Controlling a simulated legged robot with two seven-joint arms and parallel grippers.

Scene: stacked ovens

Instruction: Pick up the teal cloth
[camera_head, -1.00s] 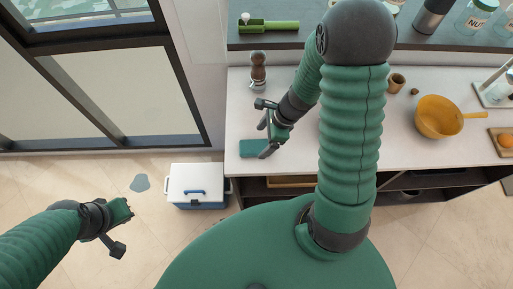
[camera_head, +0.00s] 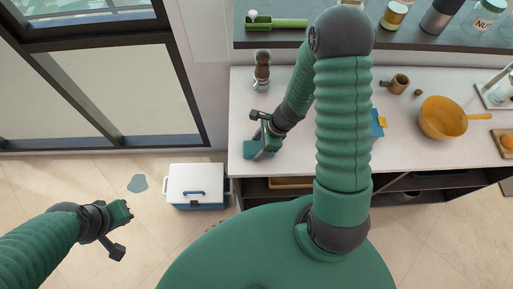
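The teal cloth (camera_head: 250,149) lies on the white counter near its left front edge, and part of it is hidden by my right gripper. My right gripper (camera_head: 263,147) is pointed down at the cloth, with its fingers over or against it. I cannot tell whether the fingers are closed on it. My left gripper (camera_head: 124,212) is over the floor at the left, far from the cloth. Its fingers are too small to tell if they are parted.
A pepper mill (camera_head: 262,72) stands on the counter behind my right gripper. A yellow bowl (camera_head: 442,118) and a wooden mug (camera_head: 397,84) stand to the right. A blue item (camera_head: 377,124) is partly behind my arm. A cooler (camera_head: 195,186) and a bluish patch (camera_head: 138,183) are on the floor.

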